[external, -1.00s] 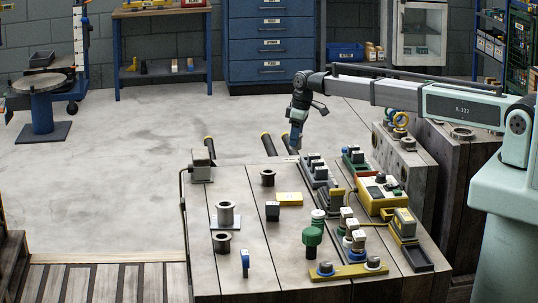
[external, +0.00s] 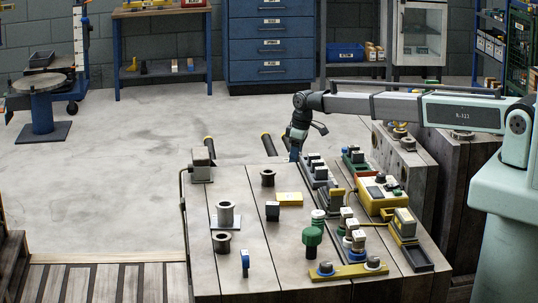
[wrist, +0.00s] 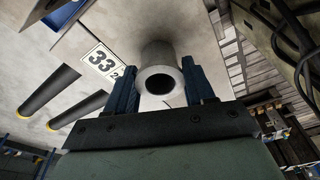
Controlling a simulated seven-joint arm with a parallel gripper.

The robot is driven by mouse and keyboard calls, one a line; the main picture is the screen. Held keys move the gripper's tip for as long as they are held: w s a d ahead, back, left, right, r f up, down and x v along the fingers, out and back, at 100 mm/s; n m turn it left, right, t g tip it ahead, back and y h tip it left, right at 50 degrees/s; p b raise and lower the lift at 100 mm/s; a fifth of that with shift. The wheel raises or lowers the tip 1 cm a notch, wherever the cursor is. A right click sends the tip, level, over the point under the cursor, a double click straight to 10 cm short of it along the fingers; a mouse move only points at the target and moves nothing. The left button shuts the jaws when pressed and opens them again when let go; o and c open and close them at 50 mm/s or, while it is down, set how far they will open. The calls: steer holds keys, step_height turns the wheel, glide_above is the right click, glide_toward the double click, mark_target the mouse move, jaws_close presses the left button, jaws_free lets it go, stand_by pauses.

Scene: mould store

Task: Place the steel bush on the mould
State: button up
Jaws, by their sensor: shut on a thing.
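My gripper (wrist: 163,90) has blue fingers that sit on either side of a grey tubular steel bush (wrist: 157,82) in the wrist view. The bush's open end faces the camera. In the external view my gripper (external: 295,156) points down by the far edge of the workbench, and the bush in it cannot be made out. A grey block (external: 405,160) with round parts on top stands behind the bench at the right. It may be the mould, but I cannot tell for sure.
A dark rack (external: 315,172) and a yellow box (external: 380,195) crowd the right side. The bench's left middle has bare room.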

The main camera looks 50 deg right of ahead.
mark_target(301, 154)
steer(key=o, duration=1.3)
steer(key=shift+r, duration=0.1)
steer(key=r, duration=0.4)
steer(key=s+r, duration=0.1)
steer(key=r, duration=0.7)
steer(key=shift+s+d, duration=0.3)
steer(key=shift+d, duration=0.05)
